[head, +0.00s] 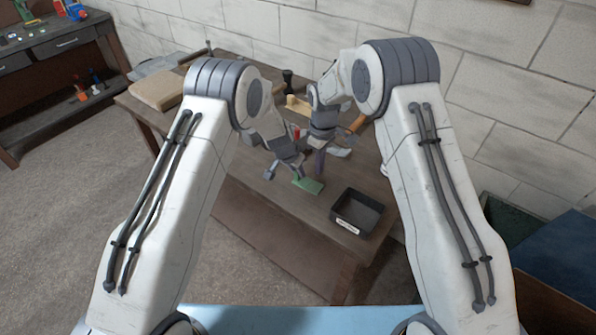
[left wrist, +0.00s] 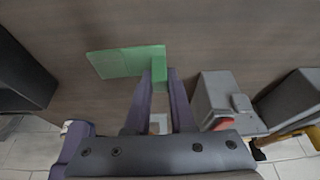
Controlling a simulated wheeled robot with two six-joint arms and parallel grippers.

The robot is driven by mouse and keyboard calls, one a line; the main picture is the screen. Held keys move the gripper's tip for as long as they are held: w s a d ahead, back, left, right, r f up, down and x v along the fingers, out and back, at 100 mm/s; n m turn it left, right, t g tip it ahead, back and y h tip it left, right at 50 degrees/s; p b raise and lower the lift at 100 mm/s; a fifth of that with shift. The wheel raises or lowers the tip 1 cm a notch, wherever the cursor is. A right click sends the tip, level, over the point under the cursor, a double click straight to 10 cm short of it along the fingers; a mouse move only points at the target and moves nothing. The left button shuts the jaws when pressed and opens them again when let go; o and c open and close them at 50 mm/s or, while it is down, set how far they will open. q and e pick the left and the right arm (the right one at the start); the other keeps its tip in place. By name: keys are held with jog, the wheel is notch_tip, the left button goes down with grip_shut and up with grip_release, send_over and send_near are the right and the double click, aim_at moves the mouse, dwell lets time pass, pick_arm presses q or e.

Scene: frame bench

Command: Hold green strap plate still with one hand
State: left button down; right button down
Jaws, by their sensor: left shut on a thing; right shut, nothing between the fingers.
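The green strap plate (head: 308,185) lies near the front edge of the wooden bench. In the left wrist view the strap plate (left wrist: 118,62) is a flat green piece with a raised green part at one end. My left gripper (head: 296,174) is at that end; its purple fingers (left wrist: 159,80) are shut on the raised part. My right gripper (head: 319,172) is shut and empty, pointing down just right of the plate in the head view. Whether its tips touch the bench cannot be told.
A black open tray (head: 346,226) with a white label stands right of the plate. Behind the grippers are a yellow piece (head: 297,104) and an orange handle (head: 357,124). A grey block (left wrist: 212,94) with a red part is close to my left fingers. A wooden board (head: 158,90) lies far left.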

pick_arm(q)
jog(key=c, duration=0.7)
grip_release()
jog(key=shift+r, duration=0.1)
